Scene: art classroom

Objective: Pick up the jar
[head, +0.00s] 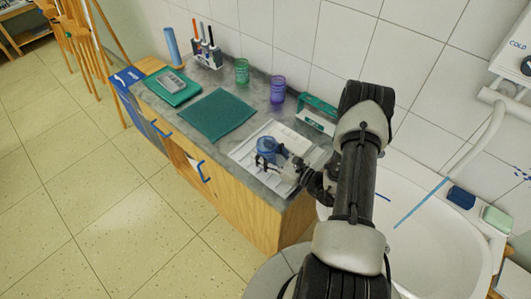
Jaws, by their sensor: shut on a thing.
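A blue see-through jar (267,146) is at the front right part of the grey counter, over a white printed sheet (243,153). My gripper (270,158) reaches it from the right and is shut on it, with dark fingers at its sides. The jar looks about upright. I cannot tell whether its base touches the sheet. A purple jar (278,90) and a green jar (242,71) stand apart from it, farther back near the wall.
A dark green mat (217,114) lies left of the sheet. A green book with a grey device (172,84), a marker holder (206,52) and a blue roll (171,46) are farther left. A green-and-white box (316,115) is behind my gripper. A white sink (433,240) is at right.

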